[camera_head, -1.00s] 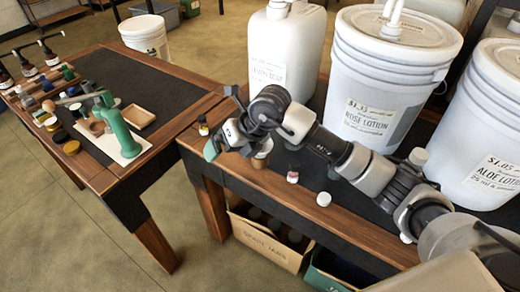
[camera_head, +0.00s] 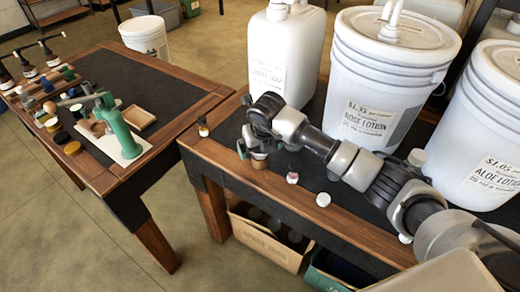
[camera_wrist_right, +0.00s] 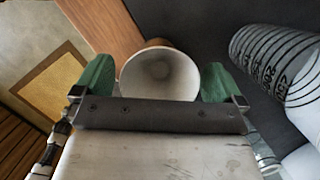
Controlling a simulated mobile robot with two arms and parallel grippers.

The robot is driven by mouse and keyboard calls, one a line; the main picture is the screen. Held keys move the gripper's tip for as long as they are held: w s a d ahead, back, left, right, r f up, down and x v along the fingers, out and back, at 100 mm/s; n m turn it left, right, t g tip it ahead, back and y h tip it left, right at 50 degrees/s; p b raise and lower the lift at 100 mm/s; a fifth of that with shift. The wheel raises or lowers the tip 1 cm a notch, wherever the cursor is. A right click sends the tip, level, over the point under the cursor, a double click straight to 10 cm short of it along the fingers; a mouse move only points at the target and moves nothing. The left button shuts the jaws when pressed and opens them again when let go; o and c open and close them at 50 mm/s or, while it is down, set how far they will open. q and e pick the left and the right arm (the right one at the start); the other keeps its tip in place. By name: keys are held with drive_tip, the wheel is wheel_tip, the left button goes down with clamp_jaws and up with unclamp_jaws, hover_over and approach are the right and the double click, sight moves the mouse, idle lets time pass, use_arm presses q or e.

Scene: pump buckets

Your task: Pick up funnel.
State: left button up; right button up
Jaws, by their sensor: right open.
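A round piece with a pale, hollow inside and a brown outer wall, likely the funnel (camera_wrist_right: 160,76), shows in the right wrist view between the two green fingertips. In the head view a pale and brown piece (camera_head: 258,163) sits near the front edge of the right table, partly hidden by my right gripper. My right gripper (camera_head: 249,149) is open over it, and in the wrist view its fingers (camera_wrist_right: 158,82) lie on either side of the rim. I cannot tell whether they touch it. My left gripper is not in view.
A small dark bottle (camera_head: 203,126) stands left of the gripper. Small jars (camera_head: 292,178) and (camera_head: 323,200) stand to the right. A large white jug (camera_head: 285,60) and the rose lotion bucket (camera_head: 375,85) stand behind. A marked white cylinder (camera_wrist_right: 280,60) shows in the wrist view.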

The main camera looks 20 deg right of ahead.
drive_tip(key=shift+x, duration=0.9)
drive_tip(key=shift+c, duration=0.3)
drive_tip(key=c, duration=0.9)
drive_tip(key=shift+r, duration=0.1)
